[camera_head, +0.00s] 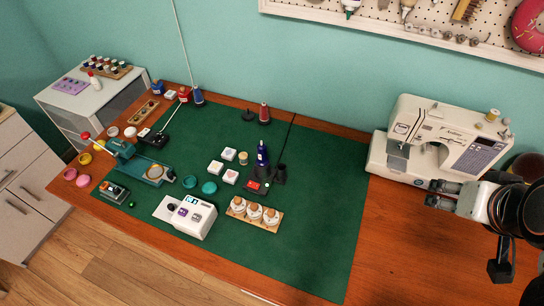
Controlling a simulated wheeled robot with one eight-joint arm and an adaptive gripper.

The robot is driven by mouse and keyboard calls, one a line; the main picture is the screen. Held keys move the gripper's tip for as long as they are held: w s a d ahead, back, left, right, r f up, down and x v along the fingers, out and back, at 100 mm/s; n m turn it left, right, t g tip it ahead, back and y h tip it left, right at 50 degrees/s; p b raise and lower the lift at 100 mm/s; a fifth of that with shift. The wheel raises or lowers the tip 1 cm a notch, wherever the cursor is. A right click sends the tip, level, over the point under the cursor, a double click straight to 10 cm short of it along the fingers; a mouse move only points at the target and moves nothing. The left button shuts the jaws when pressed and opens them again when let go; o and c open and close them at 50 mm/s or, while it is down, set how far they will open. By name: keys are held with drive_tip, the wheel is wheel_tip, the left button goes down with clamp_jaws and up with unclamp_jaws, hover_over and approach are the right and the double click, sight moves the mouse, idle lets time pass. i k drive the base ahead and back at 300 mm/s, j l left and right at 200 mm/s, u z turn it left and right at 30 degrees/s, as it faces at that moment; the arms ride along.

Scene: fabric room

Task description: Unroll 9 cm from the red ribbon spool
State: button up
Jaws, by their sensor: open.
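A small red item (184,95), which looks like the red ribbon spool, stands at the back left of the table beside a white one and a blue one (158,86). It is too small to make out a ribbon tail. A red thread cone (264,114) stands farther right on a dark base. My gripper (434,193) is at the far right, in front of the sewing machine. Its fingers point left, open and empty, far from the red item.
The sewing machine (440,138) stands at the back right. A green mat (310,215) covers most of the table, with clear room at its right. A white device (185,215), a jar rack (254,214) and a teal press (140,164) stand toward the front left.

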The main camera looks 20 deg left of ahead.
sight(238, 205)
drive_tip(key=u, duration=1.6)
drive_tip(key=k+u, duration=0.1)
drive_tip(key=u, duration=0.3)
drive_tip(key=k+u, duration=0.15)
drive_tip(key=u, duration=0.3)
drive_tip(key=k+u, duration=0.1)
drive_tip(key=u, duration=0.3)
